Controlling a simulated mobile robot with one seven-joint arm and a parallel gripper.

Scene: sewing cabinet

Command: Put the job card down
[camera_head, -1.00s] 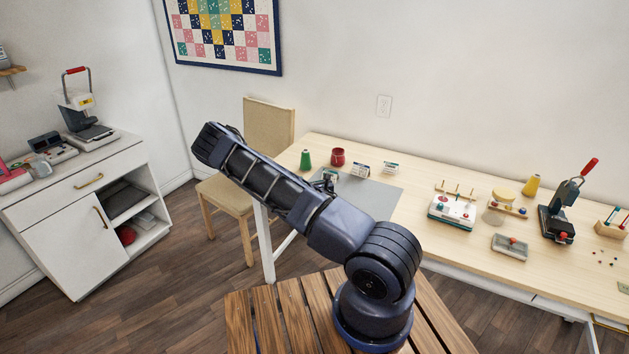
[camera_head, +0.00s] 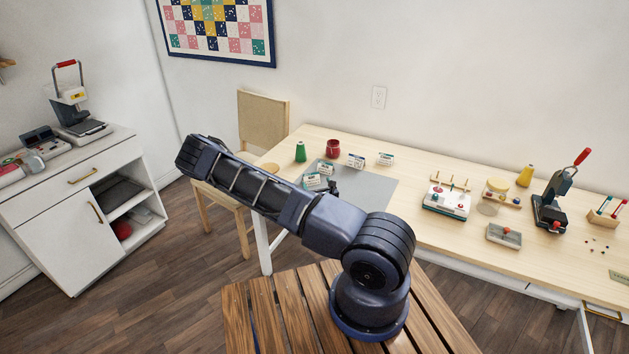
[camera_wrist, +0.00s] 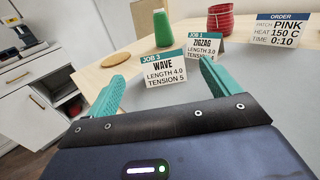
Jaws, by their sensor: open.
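The JOB 3 card (camera_wrist: 166,72), marked WAVE, stands upright as a small tent card, upper middle in the wrist view. My gripper (camera_wrist: 161,72) is open, with a teal finger on each side of this card and a visible gap at both sides. In the head view, two cards are close together near my gripper (camera_head: 333,186); the nearer one looks like the JOB 3 card (camera_head: 312,181), at the left part of the grey mat (camera_head: 372,190). The ZIGZAG card (camera_wrist: 206,46) stands just behind to the right.
An ORDER card (camera_wrist: 283,32) stands farther right. A round wooden disc (camera_wrist: 115,57) lies to the left. The mat's right part is bare. Sewing tools stand farther right on the table (camera_head: 420,165).

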